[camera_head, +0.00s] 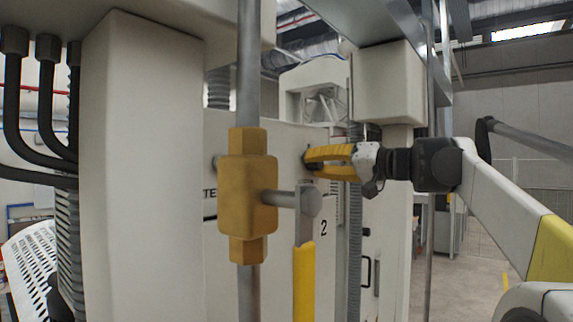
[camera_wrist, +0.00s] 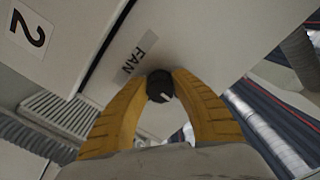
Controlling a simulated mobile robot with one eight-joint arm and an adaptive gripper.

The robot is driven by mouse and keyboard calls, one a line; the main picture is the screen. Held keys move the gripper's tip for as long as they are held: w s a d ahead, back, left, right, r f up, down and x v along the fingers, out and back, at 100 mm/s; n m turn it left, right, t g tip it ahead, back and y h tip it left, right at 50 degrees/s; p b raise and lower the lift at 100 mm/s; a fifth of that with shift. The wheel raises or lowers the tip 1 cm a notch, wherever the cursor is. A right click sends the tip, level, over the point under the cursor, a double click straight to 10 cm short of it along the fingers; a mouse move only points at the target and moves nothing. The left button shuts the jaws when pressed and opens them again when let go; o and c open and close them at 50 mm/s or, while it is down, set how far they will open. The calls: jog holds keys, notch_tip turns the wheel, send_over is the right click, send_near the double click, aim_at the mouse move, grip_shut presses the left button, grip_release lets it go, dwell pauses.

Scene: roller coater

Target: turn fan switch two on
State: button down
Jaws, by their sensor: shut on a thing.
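The fan switch (camera_wrist: 159,86) is a round black knob with a white pointer mark, on a pale panel (camera_wrist: 190,35) next to a label reading FAN (camera_wrist: 139,54). A sign with the number 2 (camera_wrist: 30,31) is at the upper left of the wrist view. My gripper (camera_wrist: 160,80) has its two yellow fingers shut on the knob, one on each side. In the head view my gripper (camera_head: 312,159) reaches in from the right to the panel, and its fingers hide most of the knob. The 2 sign also shows there (camera_head: 323,228), below the gripper.
A brass valve (camera_head: 247,195) on a vertical grey pipe (camera_head: 248,60) stands in the foreground, with a yellow lever (camera_head: 303,280) hanging down. A ribbed grey conduit (camera_head: 354,240) runs vertically just below my gripper. Open floor (camera_head: 480,280) lies at the right.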

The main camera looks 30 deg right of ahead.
jog(key=m, duration=0.4)
jog(key=shift+m, duration=0.4)
jog(key=m, duration=0.4)
jog(key=shift+r+m+p, duration=0.15)
jog(key=shift+m+p, duration=0.15)
jog(key=m, duration=0.4)
jog(key=shift+r+m, duration=0.1)
jog(key=shift+m, duration=2.1)
jog(key=c, duration=1)
grip_release()
jog(key=shift+c, duration=0.2)
